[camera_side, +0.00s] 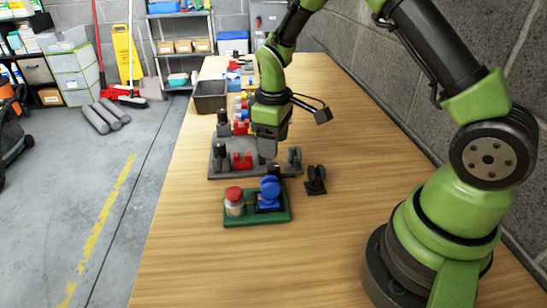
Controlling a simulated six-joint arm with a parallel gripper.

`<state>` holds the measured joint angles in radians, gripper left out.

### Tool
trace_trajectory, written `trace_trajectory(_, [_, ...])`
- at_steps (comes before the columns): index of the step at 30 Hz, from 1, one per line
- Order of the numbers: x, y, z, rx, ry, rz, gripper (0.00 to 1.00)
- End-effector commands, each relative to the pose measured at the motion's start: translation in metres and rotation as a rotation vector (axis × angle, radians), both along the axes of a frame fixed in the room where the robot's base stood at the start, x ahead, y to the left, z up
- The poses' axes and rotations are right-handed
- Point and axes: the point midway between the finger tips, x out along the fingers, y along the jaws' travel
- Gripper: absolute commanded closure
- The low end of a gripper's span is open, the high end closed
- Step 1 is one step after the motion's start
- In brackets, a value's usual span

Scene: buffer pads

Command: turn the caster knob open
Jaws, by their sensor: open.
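A blue knob (270,188) stands on a green base plate (258,217), beside a red-topped pale cylinder (234,200). A small dark caster-like piece (315,180) stands alone on the table to the right of the plate. I cannot tell for sure which of these is the caster knob. My gripper (267,155) is open and points down, just behind the blue knob and above the near side of a grey plate. It appears empty and apart from the blue knob. Its fingertips are small and partly lost against the dark parts behind.
The grey plate (216,163) carries red (241,160) and dark fittings (293,158). A dark bin (210,96) and several coloured parts stand farther back. The wooden table (240,270) is clear in front, and a block wall runs along its right.

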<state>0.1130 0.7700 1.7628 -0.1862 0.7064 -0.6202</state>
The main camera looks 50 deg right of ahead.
Motion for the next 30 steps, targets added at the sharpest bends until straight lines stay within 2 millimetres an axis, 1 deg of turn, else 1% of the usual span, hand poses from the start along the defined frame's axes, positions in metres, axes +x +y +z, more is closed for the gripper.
trace_trajectory(1, [0.001,0.0,0.008,-0.001,-0.004,0.001,0.43])
trace_trajectory(3, [0.001,0.0,0.015,0.0,-0.003,0.001,0.43])
trace_trajectory(6, [0.0,0.0,0.02,0.0,-0.001,0.001,0.43])
trace_trajectory(15, [0.0,0.0,0.021,0.001,0.001,-0.002,0.43])
trace_trajectory(17, [0.0,-0.001,0.02,0.005,0.004,-0.033,0.43])
trace_trajectory(20, [-0.002,-0.006,0.019,0.035,0.021,-0.22,0.43])
trace_trajectory(23, [-0.004,-0.015,0.016,0.091,0.064,-0.58,0.43])
trace_trajectory(24, [-0.004,-0.018,0.015,0.117,0.089,-0.751,0.43])
trace_trajectory(26, [-0.005,-0.023,0.015,0.155,0.132,-1.007,0.43])
trace_trajectory(27, [-0.005,-0.026,0.014,0.179,0.163,-1.167,0.43])
trace_trajectory(30, [-0.004,-0.032,0.015,0.228,0.245,-1.518,0.43])
